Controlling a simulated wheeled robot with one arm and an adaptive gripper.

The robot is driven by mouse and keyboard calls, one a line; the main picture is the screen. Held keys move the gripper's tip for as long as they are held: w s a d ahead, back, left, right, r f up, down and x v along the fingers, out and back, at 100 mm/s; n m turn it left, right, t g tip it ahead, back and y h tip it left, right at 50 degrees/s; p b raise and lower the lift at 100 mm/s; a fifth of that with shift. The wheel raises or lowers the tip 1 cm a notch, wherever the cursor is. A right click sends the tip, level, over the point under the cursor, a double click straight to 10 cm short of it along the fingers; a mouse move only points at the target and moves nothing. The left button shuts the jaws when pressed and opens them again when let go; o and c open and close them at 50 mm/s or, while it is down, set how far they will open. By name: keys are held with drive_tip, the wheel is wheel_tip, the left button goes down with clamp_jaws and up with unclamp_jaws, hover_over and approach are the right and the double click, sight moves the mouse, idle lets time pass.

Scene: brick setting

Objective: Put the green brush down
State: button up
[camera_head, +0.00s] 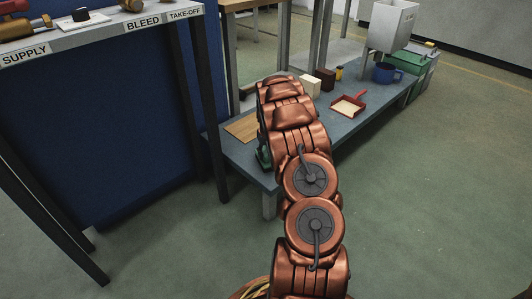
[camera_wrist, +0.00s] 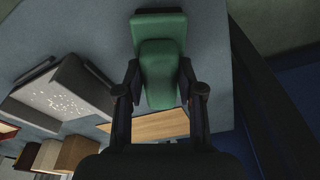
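The green brush (camera_wrist: 160,70) lies between the two fingers of my gripper (camera_wrist: 161,88) in the wrist view. The fingers press in on both of its sides, so my gripper is shut on it. In the head view a small green part (camera_head: 264,157) shows at the left of my arm, at the near end of the low grey-blue bench (camera_head: 352,133). My arm hides the gripper itself there. In the wrist view the grey bench top (camera_wrist: 80,30) lies behind the brush. I cannot tell whether the brush touches it.
A wooden board (camera_head: 242,127) lies on the bench left of my arm. A labelled shelf (camera_head: 105,32) stands left.

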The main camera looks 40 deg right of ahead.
drive_tip(key=o, duration=0.4)
wheel_tip(320, 180, up, 12)
drive_tip(key=s+p, duration=0.2)
drive_tip(key=p, duration=0.2)
drive_tip(key=s+a+r+g, duration=0.1)
drive_tip(key=s+a+r, duration=0.15)
drive_tip(key=a, duration=0.55)
drive_tip(key=s+a+r, duration=0.1)
drive_tip(key=a+r, duration=0.3)
drive_tip(key=a, duration=0.3)
drive_tip(key=s+a+r+n+g+y, duration=0.1)
drive_tip(key=s+a+r, duration=0.25)
drive_tip(key=a, duration=0.35)
drive_tip(key=s+a+r+n, duration=0.1)
drive_tip(key=s+a+r, duration=0.1)
drive_tip(key=s+a, duration=0.4)
drive_tip(key=s+a+n+g, duration=0.1)
drive_tip(key=s+a, duration=0.4)
drive_tip(key=s, duration=0.2)
drive_tip(key=s+a+n+g, duration=0.1)
drive_tip(key=s+a, duration=0.4)
drive_tip(key=s, duration=0.3)
drive_tip(key=s+a+r+n+g, duration=0.1)
drive_tip(key=s+a, duration=0.4)
drive_tip(key=s, duration=0.3)
drive_tip(key=shift+a, duration=0.4)
